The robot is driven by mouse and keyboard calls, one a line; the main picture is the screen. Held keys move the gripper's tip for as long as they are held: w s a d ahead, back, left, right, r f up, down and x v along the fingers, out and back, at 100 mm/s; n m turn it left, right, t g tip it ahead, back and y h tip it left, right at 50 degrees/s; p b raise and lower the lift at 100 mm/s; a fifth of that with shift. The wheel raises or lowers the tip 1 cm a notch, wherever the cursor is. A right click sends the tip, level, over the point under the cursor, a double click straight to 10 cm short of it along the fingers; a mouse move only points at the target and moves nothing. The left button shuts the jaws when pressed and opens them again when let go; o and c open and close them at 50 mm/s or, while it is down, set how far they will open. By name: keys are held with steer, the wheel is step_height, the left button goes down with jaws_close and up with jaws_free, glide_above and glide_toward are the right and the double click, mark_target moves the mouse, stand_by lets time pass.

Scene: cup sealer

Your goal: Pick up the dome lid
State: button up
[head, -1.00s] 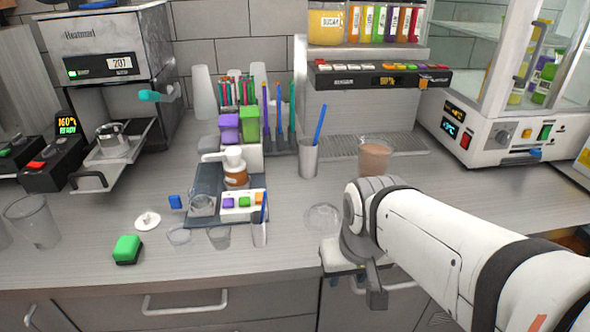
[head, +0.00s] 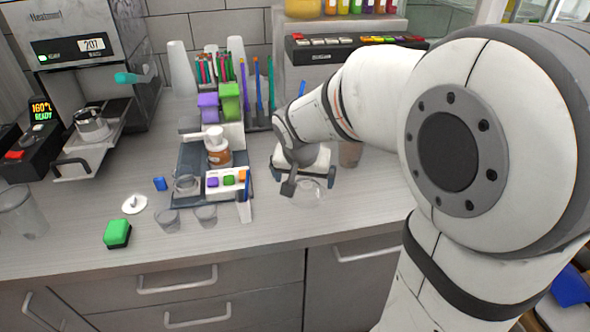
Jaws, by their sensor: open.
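The clear dome lid (head: 311,194) sits on the counter just below my gripper, right of the organiser tray. It is transparent, and its upper part is partly hidden by the gripper. My gripper (head: 308,183) points down at the lid with its dark fingers apart, one at the lid's left side and one near its right. I cannot tell whether the fingers touch the lid. Nothing is visibly held.
Small clear cups (head: 167,221), a white disc (head: 134,204) and a green-topped sponge (head: 117,233) lie further left. A brown drink cup (head: 350,154) is behind my arm.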

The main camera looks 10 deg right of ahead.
mark_target(306, 189)
steer(key=x, duration=0.6)
steer(key=shift+s+f+p, duration=0.1)
steer(key=shift+s+p, duration=0.05)
steer(key=shift+p, duration=0.2)
steer(key=shift+c, duration=0.2)
steer(key=c, duration=0.8)
